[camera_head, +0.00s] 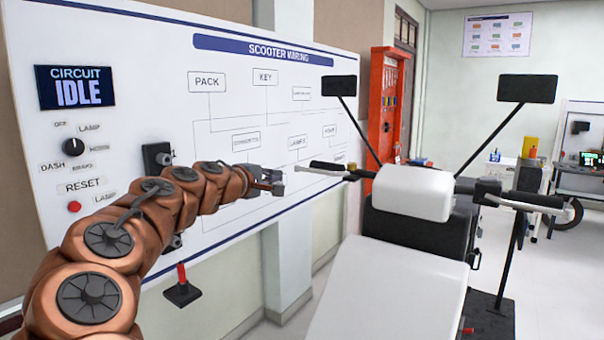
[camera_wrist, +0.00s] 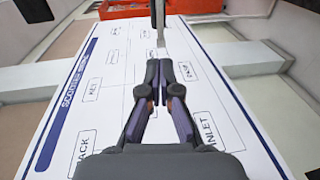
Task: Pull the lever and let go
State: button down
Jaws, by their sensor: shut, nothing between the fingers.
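The scooter's left handlebar has a black grip (camera_head: 328,166) with a thin silver lever (camera_head: 312,171) beside it. In the wrist view the dark grip (camera_wrist: 158,14) and the pale lever (camera_wrist: 162,40) lie just beyond my fingertips. My gripper (camera_head: 278,182) is left of the lever's free end in the head view, with a small gap. In the wrist view my gripper (camera_wrist: 165,82) is shut with nothing between its fingers. A red-handled lever (camera_head: 182,275) on a black base also stands low by the board.
A white wiring board (camera_head: 110,130) stands close behind my arm, with an "IDLE" display (camera_head: 75,87) and a dial (camera_head: 73,147). The scooter's white seat (camera_head: 390,290) and two mirrors (camera_head: 338,86) are to the right. A red cabinet (camera_head: 385,110) stands behind.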

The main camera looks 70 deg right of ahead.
aim_at(307, 170)
jog(key=shift+d, duration=0.1)
jog(key=d+p, duration=0.1)
jog(key=d, duration=0.3)
jog(key=s+d+f+p, duration=0.1)
jog(key=d, duration=0.4)
jog(key=s+d+p, duration=0.1)
jog(key=d, duration=0.3)
jog(key=shift+d+f, duration=0.25)
jog(key=shift+f, duration=0.15)
jog(key=shift+w, duration=0.1)
